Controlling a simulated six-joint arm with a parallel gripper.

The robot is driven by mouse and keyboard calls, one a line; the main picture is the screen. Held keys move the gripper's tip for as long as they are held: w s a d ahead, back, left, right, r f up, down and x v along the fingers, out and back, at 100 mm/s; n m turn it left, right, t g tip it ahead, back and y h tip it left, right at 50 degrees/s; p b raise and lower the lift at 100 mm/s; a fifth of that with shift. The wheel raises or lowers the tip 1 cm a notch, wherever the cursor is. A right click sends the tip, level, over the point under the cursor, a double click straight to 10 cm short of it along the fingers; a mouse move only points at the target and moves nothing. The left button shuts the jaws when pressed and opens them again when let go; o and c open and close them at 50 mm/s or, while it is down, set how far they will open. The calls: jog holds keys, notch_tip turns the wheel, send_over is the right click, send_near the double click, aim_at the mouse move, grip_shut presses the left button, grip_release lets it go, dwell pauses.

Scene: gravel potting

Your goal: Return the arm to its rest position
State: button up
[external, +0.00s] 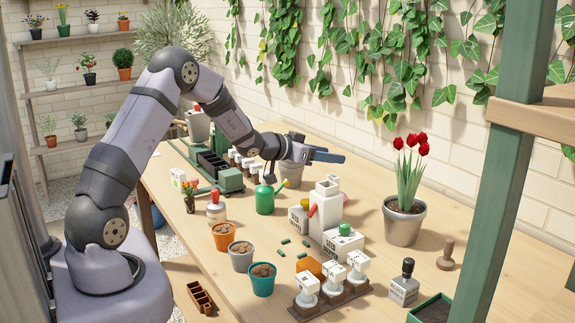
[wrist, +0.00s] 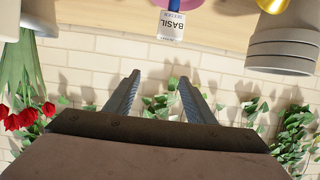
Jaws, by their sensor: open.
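My gripper (external: 332,157) is raised above the middle of the bench in the external view, reaching to the right from my bent arm. In the wrist view my gripper (wrist: 160,78) shows two parallel blue-grey fingers, apart, with nothing between them. They point toward the brick wall, with ivy behind. The wooden bench (external: 360,292) lies below my gripper. In the external view, a grey pot (external: 292,174) stands on the bench just below and left of the fingers. No held object shows in either view.
A green watering can (external: 265,200), a white bottle (external: 328,208) and a tulip pot (external: 403,227) stand on the bench. Orange (external: 224,246), grey (external: 240,264) and teal (external: 262,287) pots of brown lumps stand in front. A green post (external: 508,160) rises at right.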

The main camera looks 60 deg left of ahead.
jog(key=s+d+r+n+g+p, duration=0.35)
jog(key=s+d+g+p, duration=0.35)
jog(key=s+d, duration=0.9)
jog(key=s+d+f+m+g, duration=0.1)
jog(key=s+f+m+g, duration=0.1)
jog(key=s, duration=1)
jog(key=s+d+f+m+g, duration=0.1)
jog(key=s+g, duration=0.4)
jog(key=s, duration=0.7)
notch_tip(320, 180, down, 3)
jog(key=shift+s+d+r+m+b, duration=0.15)
jog(key=shift+s+d+m+b, duration=0.25)
jog(key=shift+d, duration=0.4)
